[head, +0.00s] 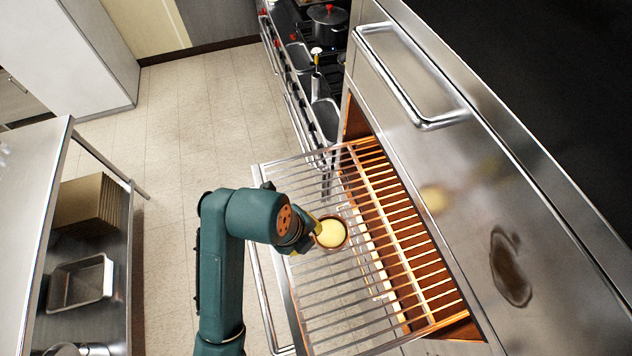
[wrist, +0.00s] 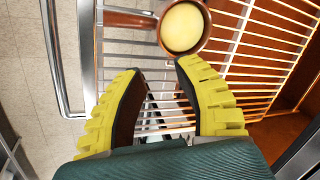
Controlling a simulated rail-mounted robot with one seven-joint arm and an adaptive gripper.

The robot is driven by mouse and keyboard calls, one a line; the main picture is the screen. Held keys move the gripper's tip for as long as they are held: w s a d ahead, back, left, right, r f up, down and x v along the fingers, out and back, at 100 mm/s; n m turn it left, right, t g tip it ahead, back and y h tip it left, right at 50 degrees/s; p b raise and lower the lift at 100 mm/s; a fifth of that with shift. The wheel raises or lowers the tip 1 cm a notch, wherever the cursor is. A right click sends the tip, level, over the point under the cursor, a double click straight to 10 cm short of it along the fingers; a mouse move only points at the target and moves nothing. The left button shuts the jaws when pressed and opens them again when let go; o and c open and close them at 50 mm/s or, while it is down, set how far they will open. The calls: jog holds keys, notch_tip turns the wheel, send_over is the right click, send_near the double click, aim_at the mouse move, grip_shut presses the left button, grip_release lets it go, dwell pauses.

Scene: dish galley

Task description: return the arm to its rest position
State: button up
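My gripper (head: 309,236) hangs at the end of my teal arm, over the pulled-out oven rack (head: 300,301). In the wrist view its two yellow fingers (wrist: 157,70) stand apart with nothing between them but rack bars and floor behind. A small copper-coloured pan (head: 344,243) with a pale yellow filling sits on the rack, just right of my gripper. In the wrist view the pan (wrist: 207,27) lies just beyond the fingertips, its handle (wrist: 130,18) pointing left. The fingers look clear of it, but the exact gap is hard to tell. My arm hides part of the rack.
The oven's opening glows orange, with its steel front and handle (head: 431,124) to the right. The lowered oven door's handle (head: 264,305) shows below the rack. A stove with a black pot (head: 327,25) stands behind. A steel counter (head: 32,190) is at left; floor between is clear.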

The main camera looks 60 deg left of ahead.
jog(key=w+a+r+n+t+y+b, duration=0.2)
jog(key=w+a+r+y+b, duration=0.1)
jog(key=w+r, duration=0.25)
jog(key=w+a+r+n+t+y+b, duration=0.1)
jog(key=w+a+r+t+y+b, duration=0.1)
jog(key=w+r+t+y+b, duration=0.25)
jog(key=w+d+r+n+t+y+b, duration=0.1)
jog(key=w+r+n, duration=0.1)
jog(key=r, duration=0.6)
jog(key=w+d+r+n+t+y+b, duration=0.1)
jog(key=w+r+n+t+y, duration=0.1)
jog(key=r, duration=0.5)
jog(key=d+r+n+t+p, duration=0.25)
jog(key=d+r+t, duration=0.25)
jog(key=d+r, duration=0.55)
jog(key=s+d+r+n+t+h+p, duration=0.1)
jog(key=d+h, duration=0.4)
jog(key=d, duration=0.5)
jog(key=d+r+n+t+h+p, duration=0.3)
jog(key=d+n+h+p, duration=0.2)
jog(key=d, duration=0.6)
jog(key=shift+s+r+h+p, duration=0.3)
jog(key=shift+s+h+p, duration=0.15)
jog(key=shift+h, duration=0.3)
